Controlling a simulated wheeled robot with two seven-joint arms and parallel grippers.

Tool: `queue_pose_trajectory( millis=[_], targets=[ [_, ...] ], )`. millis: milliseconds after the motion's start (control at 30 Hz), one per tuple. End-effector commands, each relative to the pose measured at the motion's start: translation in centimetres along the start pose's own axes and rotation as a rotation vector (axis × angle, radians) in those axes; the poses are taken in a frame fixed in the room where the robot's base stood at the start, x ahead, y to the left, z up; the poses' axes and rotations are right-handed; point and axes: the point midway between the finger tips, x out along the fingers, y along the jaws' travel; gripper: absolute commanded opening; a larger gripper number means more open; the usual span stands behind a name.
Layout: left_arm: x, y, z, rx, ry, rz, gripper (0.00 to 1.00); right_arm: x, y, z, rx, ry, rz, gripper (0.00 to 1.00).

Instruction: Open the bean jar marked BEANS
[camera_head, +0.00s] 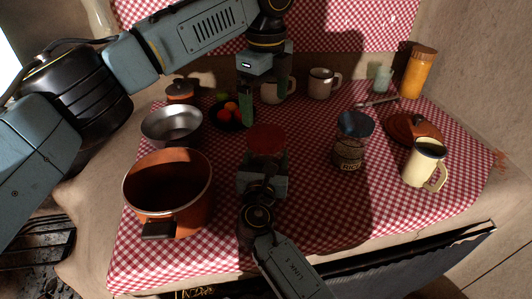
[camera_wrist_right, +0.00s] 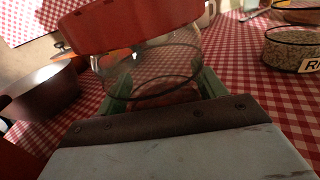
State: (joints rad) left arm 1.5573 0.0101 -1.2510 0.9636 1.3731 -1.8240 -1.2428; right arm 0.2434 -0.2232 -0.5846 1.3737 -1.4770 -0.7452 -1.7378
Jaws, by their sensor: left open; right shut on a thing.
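A glass jar with a red lid (camera_head: 266,138) stands upright near the middle of the checked cloth. In the right wrist view the red lid (camera_wrist_right: 130,25) is above the clear glass jar (camera_wrist_right: 150,72); I cannot tell whether it is fully seated. No BEANS label shows. My right gripper (camera_head: 262,165) is shut around the jar's body; its green fingers flank the glass in the wrist view (camera_wrist_right: 162,88). My left gripper (camera_head: 265,104) is open and empty, pointing down, above and beyond the red lid in the head view.
A jar marked RICE (camera_head: 349,153) with a blue top stands right of the jar. A clay pot (camera_head: 170,205) and metal bowl (camera_head: 172,125) are left. A fruit bowl (camera_head: 228,118) is behind. A cream mug (camera_head: 424,168) and terracotta dish (camera_head: 410,130) are right.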

Motion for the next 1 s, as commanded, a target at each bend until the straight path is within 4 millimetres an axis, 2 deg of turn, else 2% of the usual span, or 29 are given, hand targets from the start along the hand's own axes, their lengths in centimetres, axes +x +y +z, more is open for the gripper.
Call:
queue_pose_trajectory(
  millis=[167, 500, 700, 833, 1000],
  targets=[
    [-0.02, 0.00, 0.01, 0.135, -0.001, 0.000, 1.00, -0.01, -0.01, -0.03, 0.000, 0.000, 0.000, 0.06],
    [-0.03, -0.01, 0.01, 0.748, -0.001, -0.001, 1.00, -0.02, -0.01, -0.04, 0.000, 0.001, 0.000, 0.06],
    [-0.04, -0.01, 0.03, 1.029, -0.001, -0.001, 1.00, -0.02, -0.01, -0.05, 0.000, 0.001, 0.000, 0.06],
    [-0.02, 0.00, 0.03, 1.130, -0.001, 0.000, 1.00, -0.02, -0.01, -0.05, 0.000, 0.001, 0.000, 0.06],
    [0.82, 0.03, 0.05, 1.171, 0.000, 0.002, 1.00, -0.02, -0.01, -0.06, 0.000, 0.001, 0.000, 0.06]
  ],
)
